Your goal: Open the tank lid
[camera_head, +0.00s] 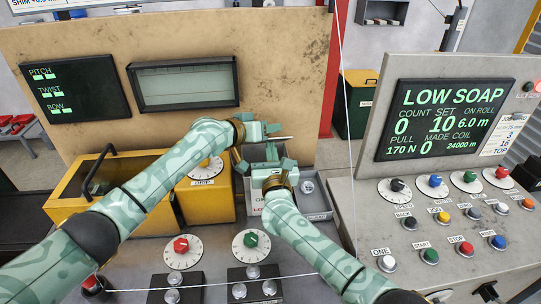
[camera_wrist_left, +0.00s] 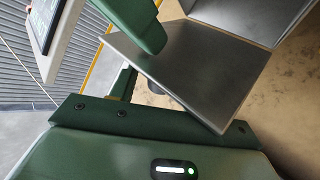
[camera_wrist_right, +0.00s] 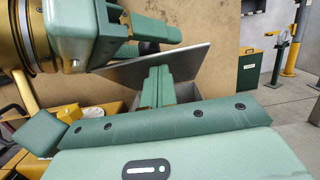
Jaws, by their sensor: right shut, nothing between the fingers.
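The tank (camera_head: 255,190) is a grey box in the middle of the bench, with OK and LOW marks on its front. Its lid, a flat grey metal plate, stands raised and tilted in the left wrist view (camera_wrist_left: 205,75) and right wrist view (camera_wrist_right: 185,58). In the head view the arms mostly hide it. My left gripper (camera_head: 268,133) is at the lid's edge with its fingers apart; I cannot tell whether they touch the plate. My right gripper (camera_wrist_right: 159,85) is shut and empty, its fingertips close under the tilted lid above the tank.
A yellow box (camera_head: 130,170) with a black handle stands left of the tank. Dials and buttons cover the front panel (camera_head: 215,270). A console (camera_head: 450,190) with a LOW SOAP screen (camera_head: 445,115) stands at right. A tan board (camera_head: 285,60) rises behind.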

